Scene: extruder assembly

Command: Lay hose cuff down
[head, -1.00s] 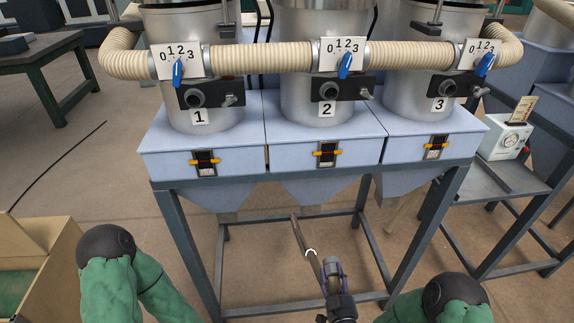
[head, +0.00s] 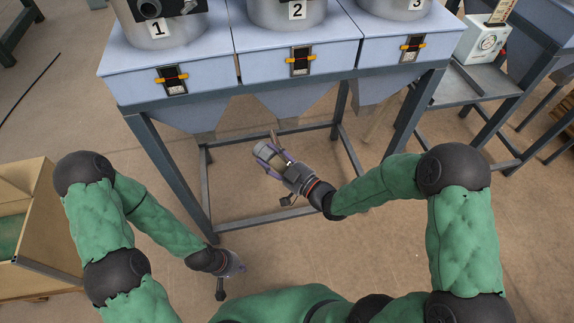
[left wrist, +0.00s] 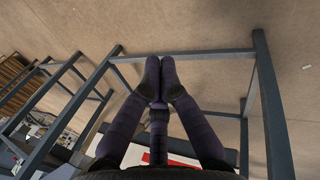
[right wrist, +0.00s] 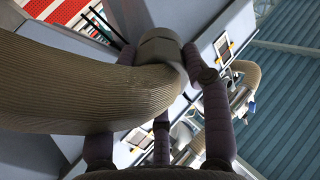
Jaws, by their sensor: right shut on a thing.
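The hose cuff (right wrist: 160,46) is a dark grey ring on the end of a beige ribbed hose (right wrist: 75,85) in the right wrist view. My right gripper (right wrist: 180,60) is shut on the cuff, with its fingers on either side. In the head view this gripper (head: 268,155) is in front of and below the bins, above the stand's lower frame; the cuff is hard to make out there. My left gripper (head: 238,265) is lower, near the front of the stand. In the left wrist view its fingertips (left wrist: 160,62) are together, with nothing between them.
Blue bins (head: 180,62) numbered 1, 2 and 3 stand on a grey metal stand (head: 168,168). A cardboard box (head: 38,240) is at the lower left. A white gauge box (head: 482,40) stands on a side table at the right. The floor between is mostly clear.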

